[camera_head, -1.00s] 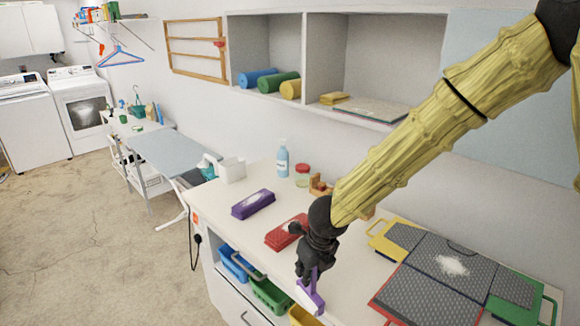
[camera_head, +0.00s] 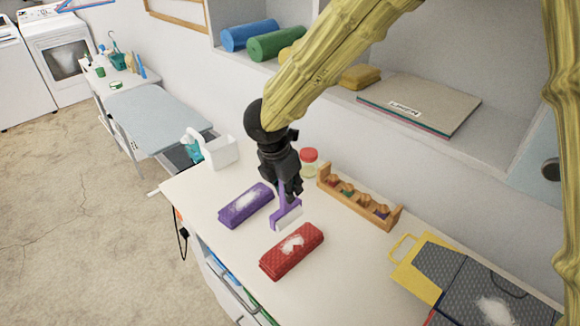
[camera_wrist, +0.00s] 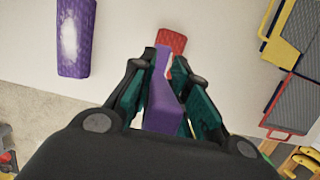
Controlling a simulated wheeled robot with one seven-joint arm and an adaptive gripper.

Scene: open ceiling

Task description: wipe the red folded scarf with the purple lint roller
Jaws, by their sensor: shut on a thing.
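The red folded scarf (camera_head: 291,251) lies on the white counter with a white lint patch on top. My gripper (camera_head: 287,192) is shut on the purple lint roller (camera_head: 285,211), whose white roller head hangs down just behind the scarf in the head view. I cannot tell whether the roller touches the counter. In the wrist view the lint roller (camera_wrist: 163,98) sits between my gripper's fingers (camera_wrist: 165,105). It partly hides the red scarf (camera_wrist: 172,41) beyond it.
A purple folded scarf (camera_head: 246,204) with white lint lies to the left. A wooden rack (camera_head: 358,198) and a red-lidded jar (camera_head: 309,161) stand behind. Grey mats with a yellow-handled edge (camera_head: 421,262) lie at right. A shelf (camera_head: 440,140) overhangs the back.

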